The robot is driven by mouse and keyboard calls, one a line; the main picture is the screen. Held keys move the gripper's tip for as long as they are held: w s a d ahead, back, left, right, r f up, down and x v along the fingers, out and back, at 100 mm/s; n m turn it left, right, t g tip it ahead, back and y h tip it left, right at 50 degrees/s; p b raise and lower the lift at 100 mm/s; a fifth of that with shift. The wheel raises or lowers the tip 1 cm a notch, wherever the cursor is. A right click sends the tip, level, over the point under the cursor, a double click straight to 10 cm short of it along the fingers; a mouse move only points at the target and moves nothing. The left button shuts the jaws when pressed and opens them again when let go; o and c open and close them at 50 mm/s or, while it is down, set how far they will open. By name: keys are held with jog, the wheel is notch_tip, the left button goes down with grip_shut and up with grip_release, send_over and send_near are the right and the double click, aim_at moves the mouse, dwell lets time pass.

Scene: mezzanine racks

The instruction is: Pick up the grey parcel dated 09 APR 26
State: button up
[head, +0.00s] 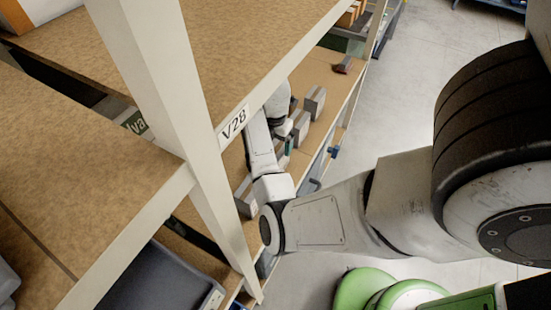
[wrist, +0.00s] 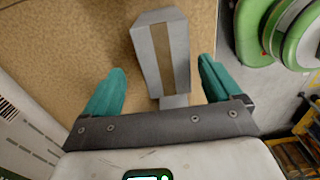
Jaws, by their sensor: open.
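In the wrist view a grey parcel (wrist: 160,55) with a brown tape strip stands on the brown shelf board. My gripper (wrist: 160,72) is open, with one teal finger on each side of the parcel's near part and gaps between. A second small grey piece (wrist: 174,101) shows just below it, close to the gripper's palm bar. In the head view several grey parcels stand in a row on the lower shelf, among them one at the far end (head: 314,101) and one nearer (head: 301,126). My gripper (head: 287,143) is among them, partly hidden by my arm. No date is readable.
A white rack post (head: 165,90) and the upper shelf edge labelled V28 (head: 234,122) stand close to my arm. A grey bin (head: 150,280) is at lower left.

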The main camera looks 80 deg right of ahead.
jog(key=f, duration=0.1)
jog(key=f+b, duration=0.2)
jog(key=f, duration=0.1)
jog(key=shift+s, duration=0.3)
jog(key=shift+f+b, duration=0.7)
jog(key=shift+b, duration=0.55)
jog(key=c, duration=1.3)
